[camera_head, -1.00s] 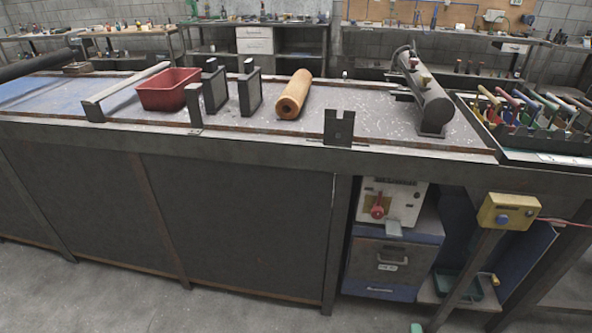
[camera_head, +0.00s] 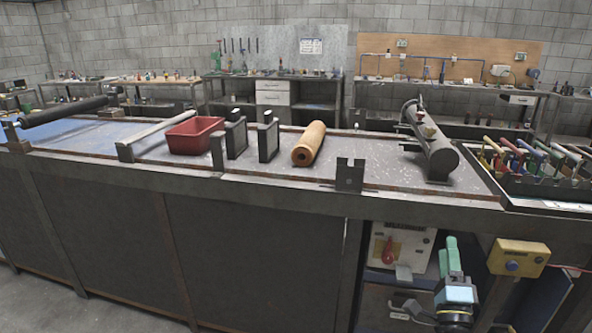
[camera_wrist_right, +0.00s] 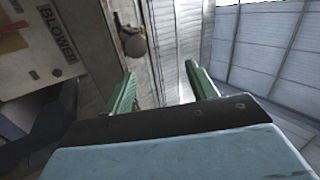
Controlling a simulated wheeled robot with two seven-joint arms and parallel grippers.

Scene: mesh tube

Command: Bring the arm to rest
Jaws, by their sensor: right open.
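My right gripper (camera_head: 451,250) points up in front of the bench at lower right in the head view. Its green fingers stand below the bench edge, before the blower box (camera_head: 398,247). In the right wrist view the gripper (camera_wrist_right: 161,84) has its two green fingers spread apart with nothing between them. The left gripper is not in view.
The bench (camera_head: 290,190) carries a red bin (camera_head: 195,135), an orange-brown roll (camera_head: 309,143), and a dark cylinder device (camera_head: 430,145). A yellow control box (camera_head: 518,257) stands just right of my right gripper. A tool tray (camera_head: 545,180) sits at the right end.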

